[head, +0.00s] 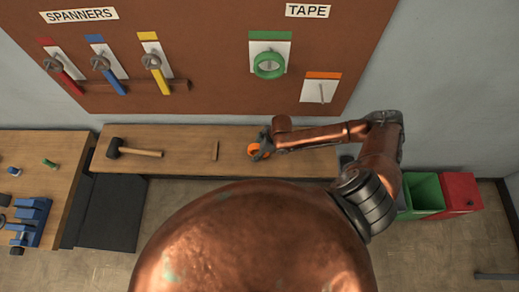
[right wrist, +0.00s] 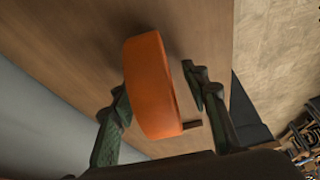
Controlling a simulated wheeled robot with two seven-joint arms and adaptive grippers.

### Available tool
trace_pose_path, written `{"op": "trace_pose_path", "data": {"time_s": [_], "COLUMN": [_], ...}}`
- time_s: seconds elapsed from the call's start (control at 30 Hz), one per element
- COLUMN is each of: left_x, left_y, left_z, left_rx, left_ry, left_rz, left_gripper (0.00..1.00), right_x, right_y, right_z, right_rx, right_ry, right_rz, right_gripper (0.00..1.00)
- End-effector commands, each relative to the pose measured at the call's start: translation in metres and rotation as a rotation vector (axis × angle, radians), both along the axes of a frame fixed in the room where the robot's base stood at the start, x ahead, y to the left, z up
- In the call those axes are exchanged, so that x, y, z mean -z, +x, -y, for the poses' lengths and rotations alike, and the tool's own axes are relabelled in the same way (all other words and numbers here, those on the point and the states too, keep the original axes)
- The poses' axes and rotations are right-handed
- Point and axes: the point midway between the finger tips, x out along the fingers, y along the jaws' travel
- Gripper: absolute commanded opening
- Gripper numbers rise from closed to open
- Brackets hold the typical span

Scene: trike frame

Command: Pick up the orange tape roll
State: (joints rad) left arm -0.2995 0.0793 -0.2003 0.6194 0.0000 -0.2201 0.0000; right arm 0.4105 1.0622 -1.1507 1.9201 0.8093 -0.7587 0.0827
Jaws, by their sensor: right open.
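The orange tape roll (head: 254,150) is on the wooden bench under the tool board. My right gripper (head: 262,147) is at the roll and partly covers it in the head view. In the right wrist view, the orange tape roll (right wrist: 150,85) stands between the two green fingers of my open right gripper (right wrist: 155,95). A gap shows between the roll and the right finger; I cannot tell whether the left finger touches it. My left gripper is not in view.
The wooden bench (head: 190,140) also bears a black-headed hammer (head: 140,152) and a thin wooden strip (head: 214,150). The brown board (head: 210,60) above holds spanners and a green tape roll (head: 269,65). Green (head: 425,192) and red (head: 460,190) bins stand at the right.

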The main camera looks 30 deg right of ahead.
Motion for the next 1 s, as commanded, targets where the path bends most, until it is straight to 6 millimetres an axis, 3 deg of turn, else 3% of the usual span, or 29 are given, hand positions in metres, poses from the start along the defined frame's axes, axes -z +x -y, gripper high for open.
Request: {"op": "trace_pose_path", "data": {"time_s": [0.27, 0.87, 1.0], "left_x": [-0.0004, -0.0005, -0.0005], "left_y": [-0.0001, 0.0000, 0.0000], "left_z": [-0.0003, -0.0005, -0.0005], "left_rx": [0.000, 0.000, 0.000], "left_ry": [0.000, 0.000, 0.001], "left_rz": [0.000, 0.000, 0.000], "left_gripper": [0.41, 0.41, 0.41], "right_x": [0.0036, 0.0033, 0.0031], "right_y": [0.0008, 0.0007, 0.0009], "right_z": [-0.0013, -0.0010, -0.0011], "right_rx": [0.000, 0.000, 0.000], "right_ry": [0.001, 0.001, 0.001], "right_rz": [0.001, 0.001, 0.002], "right_gripper": [0.42, 0.01, 0.00]}}
